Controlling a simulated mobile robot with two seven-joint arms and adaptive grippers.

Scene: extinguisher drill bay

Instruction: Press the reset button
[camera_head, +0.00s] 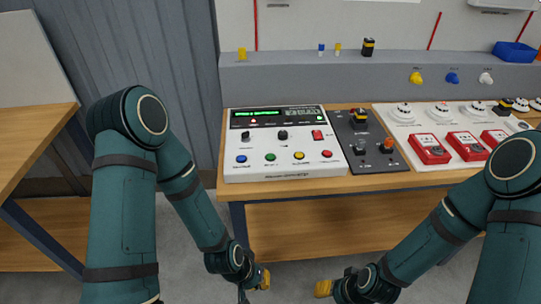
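A white control panel (285,172) lies on the wooden bench. Along its front is a row of buttons: blue (241,159), green (270,157), yellow (299,155) and red (326,154). A red switch (317,135) and two black knobs sit behind them, below a lit green display (257,114). The labels are too small to read, so I cannot tell which is the reset button. My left gripper (263,280) hangs low in front of the bench, apart from the panel. My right gripper (324,288) is low to its right. Both show yellow tips; their opening is unclear.
A dark switch plate (363,147) adjoins the panel on the right. Further right, a white board carries red call boxes (429,149) and round detectors (404,112). A grey ledge (300,77) holds small items and a blue bin (514,52). Another wooden table (28,120) stands left.

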